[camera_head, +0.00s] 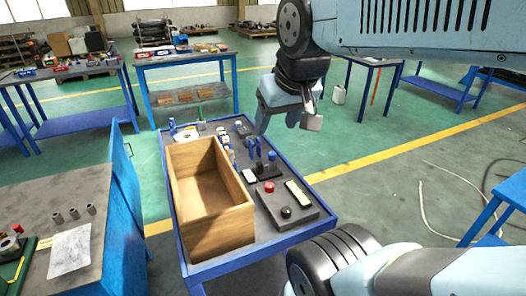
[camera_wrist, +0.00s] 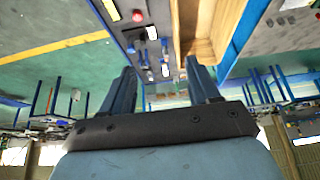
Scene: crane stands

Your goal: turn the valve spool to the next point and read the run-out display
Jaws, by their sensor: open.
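My gripper (camera_head: 278,122) hangs in the air above the far right side of the blue-framed bench, open and empty. In the wrist view its two blue fingers (camera_wrist: 162,78) stand wide apart with nothing between them. A dark fixture plate (camera_head: 275,215) lies on the bench, with a red button (camera_head: 269,187), a black knob (camera_head: 286,212) and a pale bar-shaped panel (camera_head: 297,193), possibly the display; no reading is legible. Blue upright supports (camera_head: 258,156) stand at the plate's far end. I cannot clearly make out the valve spool. The red button also shows in the wrist view (camera_wrist: 138,16).
An open wooden box (camera_head: 208,240) fills the bench's left side, beside the fixture. Small parts (camera_head: 222,133) lie along the bench behind it. A grey-topped cabinet (camera_head: 70,215) with paper and small cylinders stands left. The floor right of the bench is mostly clear, with loose cables (camera_head: 430,200).

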